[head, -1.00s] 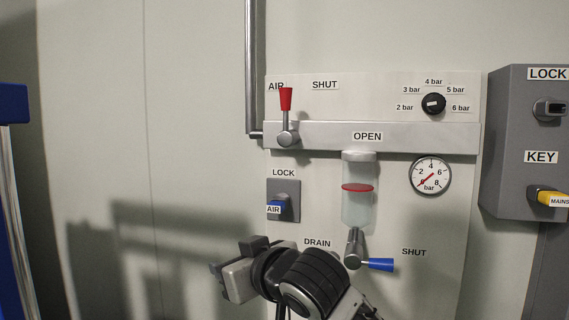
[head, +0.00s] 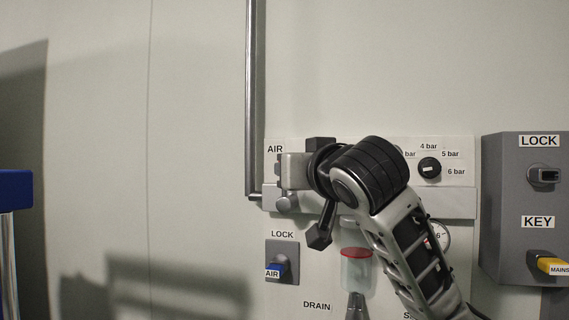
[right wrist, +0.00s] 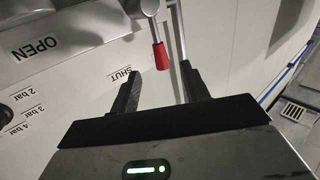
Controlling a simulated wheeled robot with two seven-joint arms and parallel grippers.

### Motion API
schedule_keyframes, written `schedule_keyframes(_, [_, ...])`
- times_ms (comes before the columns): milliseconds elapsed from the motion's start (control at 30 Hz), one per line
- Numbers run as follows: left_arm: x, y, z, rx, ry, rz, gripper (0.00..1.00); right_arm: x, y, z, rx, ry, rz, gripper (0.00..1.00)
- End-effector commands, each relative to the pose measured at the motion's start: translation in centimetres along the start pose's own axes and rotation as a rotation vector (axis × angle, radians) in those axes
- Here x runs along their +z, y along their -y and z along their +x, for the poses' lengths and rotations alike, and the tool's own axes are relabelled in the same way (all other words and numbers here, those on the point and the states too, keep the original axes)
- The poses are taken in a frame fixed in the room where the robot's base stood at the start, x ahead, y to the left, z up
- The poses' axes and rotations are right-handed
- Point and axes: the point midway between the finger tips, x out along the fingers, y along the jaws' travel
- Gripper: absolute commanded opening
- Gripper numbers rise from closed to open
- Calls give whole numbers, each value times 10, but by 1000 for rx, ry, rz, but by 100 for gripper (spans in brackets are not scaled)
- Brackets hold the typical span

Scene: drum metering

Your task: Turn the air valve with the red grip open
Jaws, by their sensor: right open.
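The air valve's red grip (right wrist: 160,57) shows in the right wrist view, on a grey lever (right wrist: 150,8). In the head view the grip is hidden behind my right gripper (head: 281,172); only the round grey valve hub (head: 287,203) shows below it, on the metal bar under the AIR label. In the right wrist view my right gripper (right wrist: 161,70) is open, its two dark fingers apart. The free end of the red grip lies between the fingertips, and I see a gap on both sides. My left gripper is not in view.
The LOCK block with the blue AIR tag (head: 276,270) sits below the valve. My arm partly covers the gauge (head: 441,236) and the clear bowl (head: 356,270). The pressure knob (head: 429,168) is right of my arm. A grey box (head: 508,201) stands far right; a pipe (head: 251,100) rises at left.

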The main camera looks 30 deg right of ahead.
Motion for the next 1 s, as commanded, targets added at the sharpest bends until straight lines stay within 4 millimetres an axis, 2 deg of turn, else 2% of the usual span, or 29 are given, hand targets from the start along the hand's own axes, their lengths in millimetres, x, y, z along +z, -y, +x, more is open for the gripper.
schedule_keyframes(33, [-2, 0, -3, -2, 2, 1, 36, -1, -1, 13, 3, 6, -1, 46])
schedule_keyframes(200, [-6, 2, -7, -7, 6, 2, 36, -2, 0, 47, 1, 4, 0, 46])
schedule_keyframes(400, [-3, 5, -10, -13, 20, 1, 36, -1, 0, 75, 1, 2, -1, 46])
schedule_keyframes(567, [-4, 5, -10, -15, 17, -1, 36, 0, 0, 84, 0, 1, -1, 46])
schedule_keyframes(833, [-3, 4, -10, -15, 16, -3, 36, 0, 0, 85, -1, 0, -1, 46])
schedule_keyframes(867, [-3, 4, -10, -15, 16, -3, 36, 0, 0, 85, -1, 0, -1, 40])
schedule_keyframes(1000, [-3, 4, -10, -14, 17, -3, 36, 0, 0, 84, -1, -1, -1, 1])
